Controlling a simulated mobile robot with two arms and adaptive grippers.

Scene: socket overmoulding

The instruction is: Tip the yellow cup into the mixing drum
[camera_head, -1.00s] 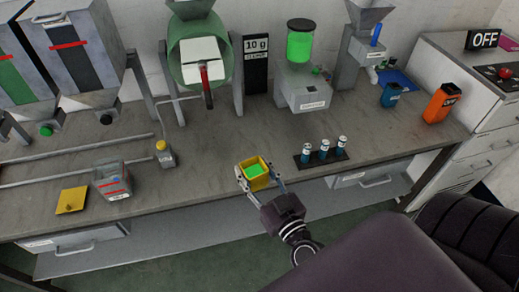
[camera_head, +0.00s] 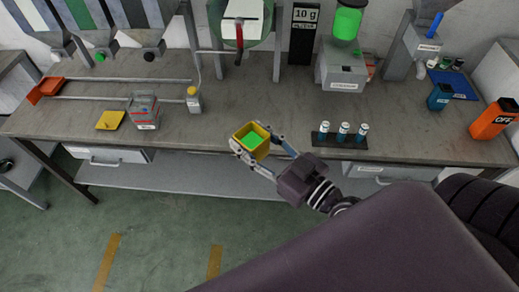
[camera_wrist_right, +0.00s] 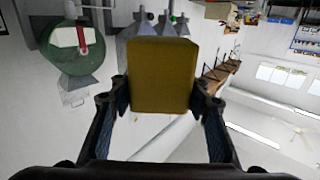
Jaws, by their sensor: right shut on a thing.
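The yellow cup (camera_head: 242,133) holds green material (camera_head: 253,140) and is held upright in the head view. My right gripper (camera_head: 252,143) is shut on it, one finger on each side, in front of the table's front edge. In the right wrist view the cup (camera_wrist_right: 161,75) fills the middle between the two fingers (camera_wrist_right: 161,105). The mixing drum (camera_head: 262,42) is green and stands at the back of the table, cut off by the top edge. It also shows at the upper left of the right wrist view (camera_wrist_right: 75,66). My left gripper is not in view.
Grey hoppers (camera_head: 140,25) stand at the back left. The tabletop (camera_head: 245,95) between cup and drum is clear.

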